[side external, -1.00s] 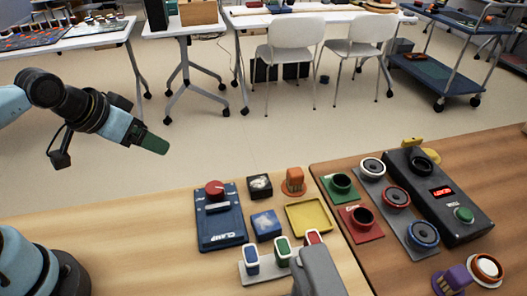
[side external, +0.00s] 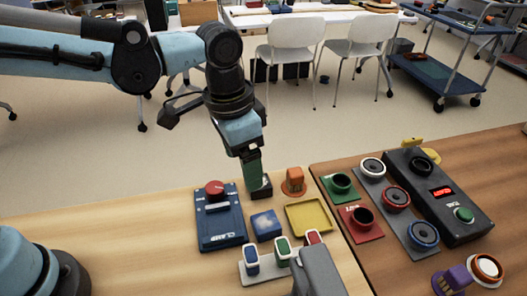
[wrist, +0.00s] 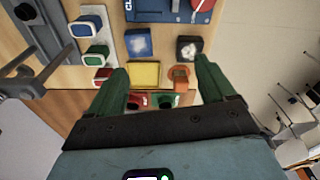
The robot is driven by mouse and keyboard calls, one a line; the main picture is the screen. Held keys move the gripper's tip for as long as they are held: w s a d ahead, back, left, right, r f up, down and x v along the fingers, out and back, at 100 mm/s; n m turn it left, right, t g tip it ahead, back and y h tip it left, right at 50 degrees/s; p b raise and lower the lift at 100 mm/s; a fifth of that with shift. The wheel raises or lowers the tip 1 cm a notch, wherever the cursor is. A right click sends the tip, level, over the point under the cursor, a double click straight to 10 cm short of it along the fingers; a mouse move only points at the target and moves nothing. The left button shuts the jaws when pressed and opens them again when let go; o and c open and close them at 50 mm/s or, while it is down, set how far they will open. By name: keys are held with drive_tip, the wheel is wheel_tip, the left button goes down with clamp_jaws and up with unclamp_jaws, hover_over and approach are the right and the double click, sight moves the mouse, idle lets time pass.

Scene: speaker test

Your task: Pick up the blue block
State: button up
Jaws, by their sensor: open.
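The blue block (side external: 265,227) has a pale mottled top and lies on the light wood table, right of the blue clamp board and left of the yellow tray. In the wrist view the blue block (wrist: 138,43) lies beyond the fingertips, towards the top of the picture. My gripper (side external: 254,180) has green fingers pointing down and overlaps the dark block with a white pattern (side external: 262,192) in the side view. In the wrist view my gripper (wrist: 161,72) is open, its fingers wide apart, with nothing held between them.
The blue clamp board (side external: 221,222) has a red knob. A yellow tray (side external: 308,218) and orange piece (side external: 294,182) are close by. A stand with coloured blocks (side external: 265,272) is in front. A dark panel (side external: 437,200) and round sockets occupy the right table.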

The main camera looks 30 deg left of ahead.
drive_tip(key=m+g, duration=0.1)
hover_over(264, 222)
drive_tip(key=f, duration=0.2)
drive_tip(key=shift+y, duration=0.3)
drive_tip(key=shift+f, duration=5.85)
drive_tip(key=c, duration=1.1)
